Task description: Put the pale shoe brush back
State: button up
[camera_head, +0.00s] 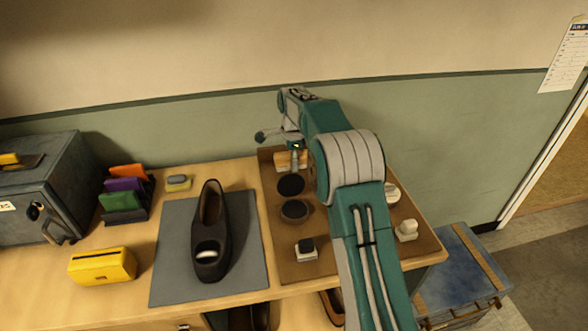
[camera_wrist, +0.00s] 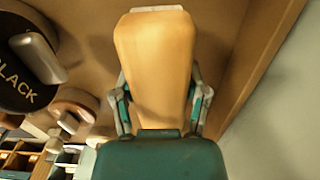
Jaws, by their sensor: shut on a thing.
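The pale shoe brush, with a tan wooden body (camera_wrist: 155,65) and a whitish strip at its far end, fills the middle of the wrist view. My gripper (camera_wrist: 160,105) is shut on it, one finger on each side. In the head view the brush (camera_head: 284,161) shows as a tan patch at the back left of the brown board (camera_head: 285,265), and my gripper (camera_head: 293,163) is over it. The arm hides part of the board. I cannot tell whether the brush touches the board.
Two dark round tins (camera_head: 291,184) (camera_head: 294,211) stand just in front of the brush. A black-and-white block (camera_head: 306,249) and pale items (camera_head: 407,230) are also on the board. A dark shoe (camera_head: 209,235) lies on a grey mat (camera_head: 175,285). The wall is close behind.

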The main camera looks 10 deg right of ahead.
jog(key=shift+w+d+f, duration=0.1)
jog(key=shift+w+f, duration=0.05)
jog(key=shift+f, duration=0.8)
jog(key=shift+w+f, duration=0.1)
jog(key=shift+f, duration=0.8)
jog(key=shift+f, duration=0.15)
jog(key=o, duration=1.1)
